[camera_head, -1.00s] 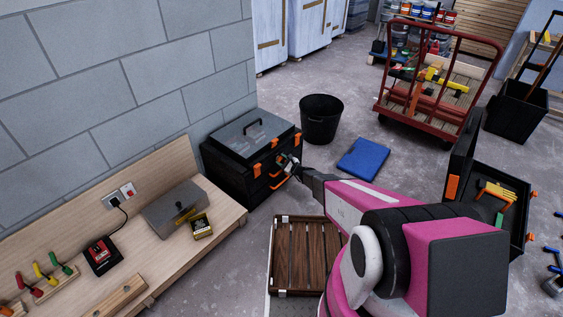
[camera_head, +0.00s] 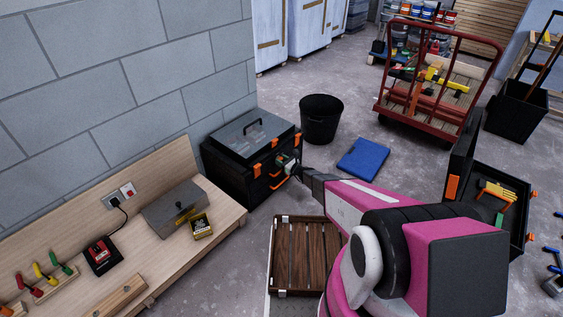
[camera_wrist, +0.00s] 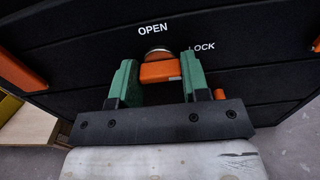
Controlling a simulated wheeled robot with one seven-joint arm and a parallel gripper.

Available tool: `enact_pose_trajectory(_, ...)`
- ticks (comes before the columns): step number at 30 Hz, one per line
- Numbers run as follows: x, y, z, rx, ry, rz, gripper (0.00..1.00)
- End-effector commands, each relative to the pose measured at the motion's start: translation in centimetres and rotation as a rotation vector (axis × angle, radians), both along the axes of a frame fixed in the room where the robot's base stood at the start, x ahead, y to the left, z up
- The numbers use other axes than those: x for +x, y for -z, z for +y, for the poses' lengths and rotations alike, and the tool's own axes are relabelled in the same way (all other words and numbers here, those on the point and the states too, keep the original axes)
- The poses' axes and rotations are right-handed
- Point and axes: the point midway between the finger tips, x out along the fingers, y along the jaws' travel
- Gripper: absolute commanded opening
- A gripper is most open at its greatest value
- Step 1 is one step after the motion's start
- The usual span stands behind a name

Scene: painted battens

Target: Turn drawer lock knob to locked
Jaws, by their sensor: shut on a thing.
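The drawer lock knob (camera_wrist: 160,71) is an orange bar on a round silver base. It sits on the black front of the toolbox (camera_head: 232,178) in the wrist view, below the white word OPEN (camera_wrist: 153,29). The word LOCK (camera_wrist: 202,49) is to its upper right. My gripper (camera_wrist: 160,76) has green fingers, one on each side of the orange bar, and is shut on it. The bar lies about level in this view. I cannot tell which word it points to. In the head view my gripper (camera_head: 289,166) is at the toolbox front and hides the knob.
A black bucket (camera_head: 321,120) and a blue flat box (camera_head: 363,158) are on the floor to the right of the toolbox. A wooden bench (camera_head: 140,262) is at the left. A slatted wooden crate (camera_head: 290,255) is below my arm. An open black case (camera_head: 510,220) is at right.

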Motion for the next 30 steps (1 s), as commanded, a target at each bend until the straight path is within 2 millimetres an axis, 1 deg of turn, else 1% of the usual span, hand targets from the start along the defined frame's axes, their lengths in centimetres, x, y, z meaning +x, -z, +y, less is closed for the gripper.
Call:
enact_pose_trajectory(9, -0.1, 0.1, -0.1, 0.000, 0.002, 0.005, 0.19)
enact_pose_trajectory(10, -0.1, 0.1, -0.1, 0.000, 0.002, 0.005, 0.46)
enact_pose_trajectory(11, -0.1, 0.1, -0.1, 0.000, 0.002, 0.005, 0.56)
enact_pose_trajectory(12, -0.1, 0.1, -0.1, 0.001, 0.002, 0.004, 0.68)
enact_pose_trajectory(20, 0.0, 0.0, -0.1, 0.000, 0.001, 0.002, 0.68)
enact_pose_trajectory(23, -0.3, 0.0, -0.3, 0.000, 0.001, 0.002, 0.68)
enact_pose_trajectory(26, -1.0, 0.0, -1.2, 0.000, 0.002, 0.003, 0.68)
enact_pose_trajectory(30, -2.6, -0.1, -3.1, 0.000, 0.002, 0.004, 0.68)
